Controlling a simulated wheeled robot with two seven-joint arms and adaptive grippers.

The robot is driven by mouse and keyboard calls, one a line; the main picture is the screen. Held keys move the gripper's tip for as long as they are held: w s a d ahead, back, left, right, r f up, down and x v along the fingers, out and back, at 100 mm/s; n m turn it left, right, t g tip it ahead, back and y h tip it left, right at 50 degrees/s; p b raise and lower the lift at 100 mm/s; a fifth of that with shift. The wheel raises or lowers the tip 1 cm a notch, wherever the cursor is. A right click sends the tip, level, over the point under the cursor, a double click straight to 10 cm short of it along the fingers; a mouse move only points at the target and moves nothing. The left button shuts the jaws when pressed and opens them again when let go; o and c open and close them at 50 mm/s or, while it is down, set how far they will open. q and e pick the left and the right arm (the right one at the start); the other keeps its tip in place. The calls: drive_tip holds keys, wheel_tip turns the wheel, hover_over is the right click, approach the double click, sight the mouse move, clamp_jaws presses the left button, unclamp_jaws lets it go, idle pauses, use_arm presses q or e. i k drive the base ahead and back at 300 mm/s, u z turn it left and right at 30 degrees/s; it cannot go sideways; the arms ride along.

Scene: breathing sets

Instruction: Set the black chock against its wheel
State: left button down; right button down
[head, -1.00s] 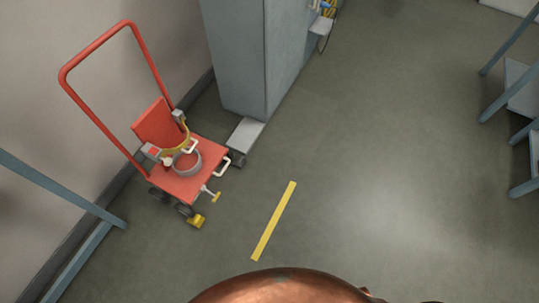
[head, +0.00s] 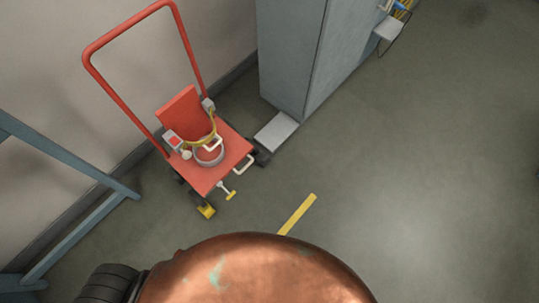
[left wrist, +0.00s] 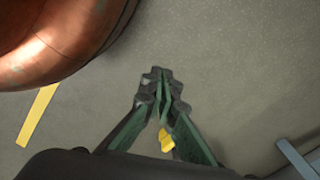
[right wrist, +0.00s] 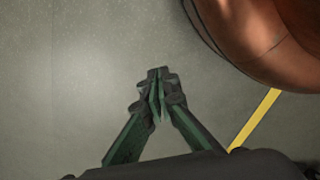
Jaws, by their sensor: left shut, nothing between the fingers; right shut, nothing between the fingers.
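The red trolley (head: 233,138) stands on the floor by the wall, left of centre in the head view. A dark piece (head: 263,157) sits at its right corner; I cannot tell whether it is the black chock, a wheel or both. A yellow chock-like block (head: 206,211) lies at the near wheel. In the left wrist view my left gripper (left wrist: 160,76) is shut and empty, with a yellow piece (left wrist: 167,140) showing between its finger links. My right gripper (right wrist: 157,76) is shut and empty over bare floor. Neither gripper shows in the head view.
A grey-blue cabinet (head: 290,60) stands behind the trolley, with a pale plate (head: 276,131) at its foot. A blue frame (head: 75,160) stands at the left. A yellow floor line (head: 298,214) lies before me. Floor to the right is clear.

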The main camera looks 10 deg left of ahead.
sight(263, 160)
drive_tip(key=u, duration=0.55)
drive_tip(key=i, duration=0.8)
drive_tip(key=u, duration=0.7)
